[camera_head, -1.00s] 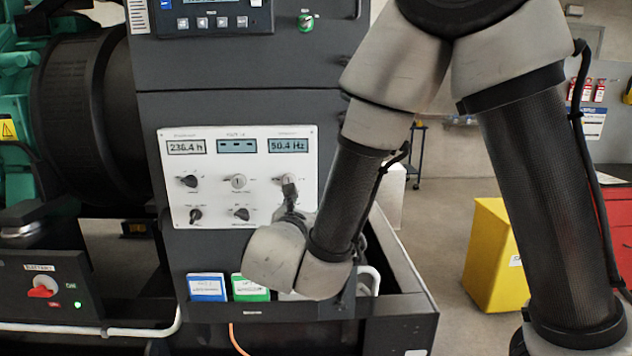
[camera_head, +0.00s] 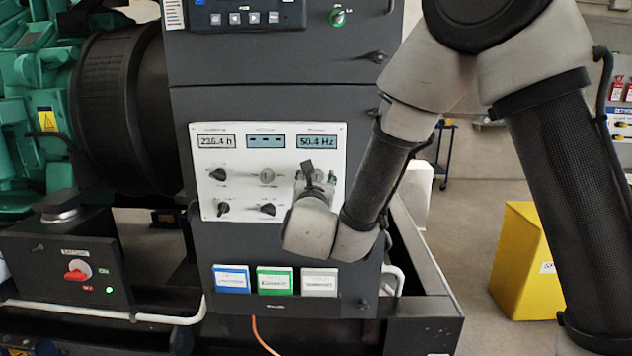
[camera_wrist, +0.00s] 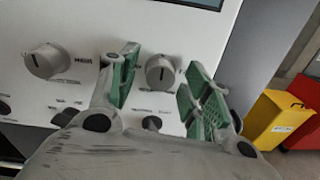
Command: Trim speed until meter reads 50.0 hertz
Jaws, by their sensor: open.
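The frequency meter (camera_head: 318,142) at the top right of the white control panel (camera_head: 240,200) reads 50.4 Hz. Below it, a round grey knob is mostly hidden by my gripper (camera_head: 308,170) in the head view. In the wrist view this knob (camera_wrist: 160,72) shows between the two green-padded fingers of my gripper (camera_wrist: 162,80). The fingers are open, one on each side of the knob, with a visible gap in the picture. I cannot tell whether the fingertips reach past its face.
Another knob (camera_wrist: 46,61) is left of my gripper in the wrist view. Smaller switches (camera_head: 224,208) sit in the panel's lower row. A red battery switch (camera_head: 77,271) is at lower left. A yellow bin (camera_head: 522,265) stands on the floor to the right.

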